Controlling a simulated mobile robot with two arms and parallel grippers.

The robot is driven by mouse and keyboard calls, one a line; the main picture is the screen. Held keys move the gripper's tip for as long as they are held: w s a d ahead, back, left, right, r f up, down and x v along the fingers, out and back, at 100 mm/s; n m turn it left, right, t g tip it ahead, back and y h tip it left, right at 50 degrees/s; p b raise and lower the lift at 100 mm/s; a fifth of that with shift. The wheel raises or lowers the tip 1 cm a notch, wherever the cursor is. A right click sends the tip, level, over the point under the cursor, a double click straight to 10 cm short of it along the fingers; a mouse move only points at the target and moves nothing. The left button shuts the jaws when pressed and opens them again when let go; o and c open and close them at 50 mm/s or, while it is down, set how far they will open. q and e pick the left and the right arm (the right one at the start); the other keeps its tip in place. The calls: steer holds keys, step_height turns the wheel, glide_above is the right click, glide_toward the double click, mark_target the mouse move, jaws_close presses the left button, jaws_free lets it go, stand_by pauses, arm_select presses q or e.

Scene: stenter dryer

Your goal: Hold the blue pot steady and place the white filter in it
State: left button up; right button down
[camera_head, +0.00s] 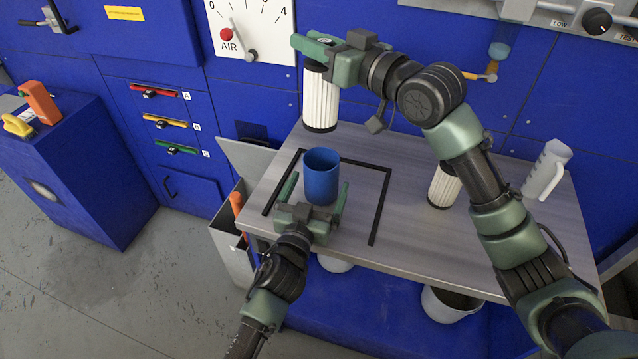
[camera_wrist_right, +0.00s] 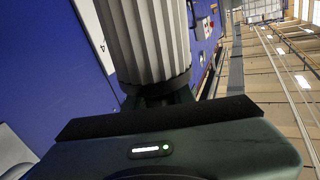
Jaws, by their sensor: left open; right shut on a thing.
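The blue pot (camera_head: 321,177) stands upright and open at the top on the table, inside a black taped outline. My left gripper (camera_head: 318,192) is open, its fingers on either side of the pot with some space visible. The white filter (camera_head: 320,101) is pleated, with dark ends. My right gripper (camera_head: 315,55) is shut on its top end and holds it upright in the air, appearing above the pot in the head view. The filter also fills the upper part of the right wrist view (camera_wrist_right: 145,40). Its gripped end is partly hidden there.
A second white filter (camera_head: 444,187) stands on the table (camera_head: 408,225), partly behind my right arm. A white jug (camera_head: 546,169) stands at the right end. A grey bin (camera_head: 232,250) adjoins the left edge. Blue panels with a dial (camera_head: 252,25) rise behind.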

arm_select(q)
steer(key=shift+w+d, duration=0.2)
steer(key=shift+w, duration=0.35)
steer(key=c, duration=1.6)
steer(key=shift+o, duration=0.2)
arm_select(e)
steer(key=shift+s+a+n+y, duration=0.15)
steer(key=shift+a+n+y, duration=0.15)
steer(key=shift+n, duration=0.1)
steer(key=shift+s+a+f+n+g+y, duration=0.15)
steer(key=shift+s+f+n+g+y, duration=0.2)
steer(key=shift+n, duration=0.25)
steer(key=shift+s+f+n, duration=0.2)
steer(key=shift+f+n, duration=0.1)
steer(key=shift+f, duration=0.25)
step_height(320, 180, down, 18)
